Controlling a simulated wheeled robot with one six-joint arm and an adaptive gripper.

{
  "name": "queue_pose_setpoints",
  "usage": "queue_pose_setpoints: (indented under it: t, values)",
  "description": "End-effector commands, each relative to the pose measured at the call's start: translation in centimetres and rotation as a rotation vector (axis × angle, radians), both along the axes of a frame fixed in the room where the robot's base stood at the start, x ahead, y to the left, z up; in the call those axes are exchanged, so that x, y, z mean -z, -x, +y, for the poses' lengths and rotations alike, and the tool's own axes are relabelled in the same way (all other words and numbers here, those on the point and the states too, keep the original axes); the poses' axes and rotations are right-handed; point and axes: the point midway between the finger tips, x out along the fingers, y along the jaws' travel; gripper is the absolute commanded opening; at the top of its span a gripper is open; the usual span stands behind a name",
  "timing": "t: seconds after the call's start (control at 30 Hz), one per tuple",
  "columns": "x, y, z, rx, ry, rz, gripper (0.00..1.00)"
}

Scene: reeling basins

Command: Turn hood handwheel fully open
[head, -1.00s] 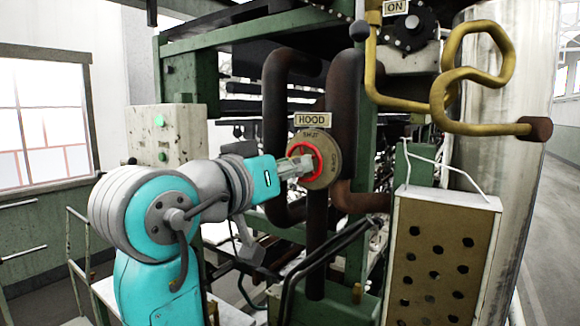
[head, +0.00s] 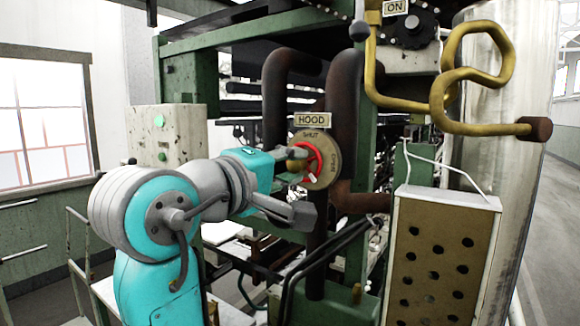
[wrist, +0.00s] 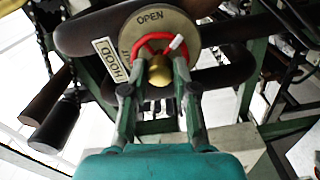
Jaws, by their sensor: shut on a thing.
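The red hood handwheel (head: 317,152) is mounted on a round brass-coloured plate (head: 333,157) marked SHUT at the top and OPEN at the right. In the wrist view, the red handwheel (wrist: 145,42) has a brass hub, and its white mark points to the upper right, just clockwise of the word OPEN on the plate (wrist: 185,22). My gripper (head: 297,160) reaches the wheel from the left. In the wrist view, my gripper (wrist: 159,90) has a finger on each side of the wheel and is shut on it. The exact contact points are partly hidden.
A HOOD label (head: 312,120) sits above the plate. Dark rusty pipes (head: 343,95) run behind and beside it. A yellow bent pipe (head: 480,75) and a perforated panel box (head: 440,250) stand to the right. A pale control box (head: 170,135) stands behind my arm.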

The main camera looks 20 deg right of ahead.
Motion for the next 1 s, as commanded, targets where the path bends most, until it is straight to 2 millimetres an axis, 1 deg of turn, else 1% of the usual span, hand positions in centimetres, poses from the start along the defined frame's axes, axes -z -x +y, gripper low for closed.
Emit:
queue_pose_setpoints:
  t: [0.5,0.7,0.8,1.0]
  values:
    - [0.03,-0.06,0.05,-0.002,0.33,0.493,0.0]
    - [0.04,-0.06,0.05,-0.002,0.44,0.658,0.0]
    - [0.04,-0.06,0.05,-0.002,0.463,0.695,0.0]
    - [0.05,-0.06,0.05,-0.002,0.468,0.701,0.0]
